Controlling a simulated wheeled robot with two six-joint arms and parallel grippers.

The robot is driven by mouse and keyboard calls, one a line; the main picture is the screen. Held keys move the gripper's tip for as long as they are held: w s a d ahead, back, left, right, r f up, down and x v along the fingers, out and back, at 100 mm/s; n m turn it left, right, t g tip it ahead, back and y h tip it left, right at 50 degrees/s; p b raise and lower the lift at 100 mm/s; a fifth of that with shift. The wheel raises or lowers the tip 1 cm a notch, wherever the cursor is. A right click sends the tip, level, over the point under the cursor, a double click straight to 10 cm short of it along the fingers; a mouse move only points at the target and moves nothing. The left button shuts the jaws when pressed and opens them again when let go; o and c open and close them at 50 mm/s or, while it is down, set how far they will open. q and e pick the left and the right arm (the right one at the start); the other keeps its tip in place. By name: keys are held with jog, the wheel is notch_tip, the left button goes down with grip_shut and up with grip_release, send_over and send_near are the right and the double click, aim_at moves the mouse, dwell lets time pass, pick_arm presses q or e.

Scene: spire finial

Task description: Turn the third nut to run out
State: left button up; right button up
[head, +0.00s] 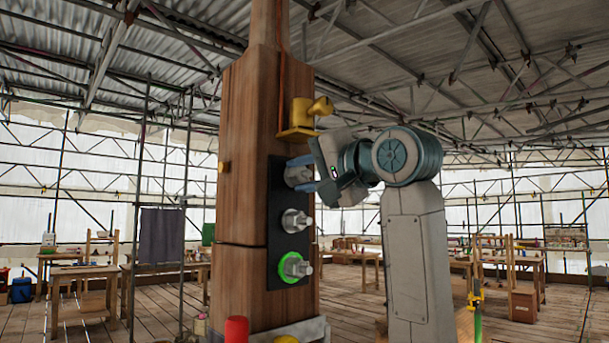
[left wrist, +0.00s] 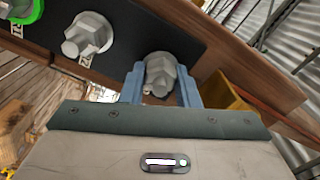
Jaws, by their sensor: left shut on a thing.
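A black plate (head: 273,212) on the wooden spire post (head: 240,150) carries three grey nuts in a column. The lowest nut (head: 297,266) has a lit green ring around its base. The middle nut (head: 296,220) has a plain grey base. My left gripper (head: 303,174) is at the top nut (head: 293,176), its blue fingers one on each side. In the left wrist view, the fingers are closed on the top nut (left wrist: 161,75), and the middle nut (left wrist: 88,36) stands free beside them. My right gripper is not in view.
A yellow bracket (head: 300,118) sticks out from the post just above my left gripper. A red cylinder (head: 237,329) stands low in front of the post. Workbenches (head: 85,272) stand well back on the plank floor.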

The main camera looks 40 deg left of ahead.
pick_arm(q)
jog(key=n, duration=0.5)
jog(key=shift+f+n, duration=0.1)
jog(key=shift+n, duration=0.3)
dwell(0.4)
jog(key=o, duration=1)
jog(key=shift+c, duration=0.2)
jog(key=shift+d, duration=0.6)
jog(key=s+d+b, duration=0.1)
jog(key=d+b, duration=0.2)
jog(key=d, duration=0.6)
jog(key=shift+d, duration=0.3)
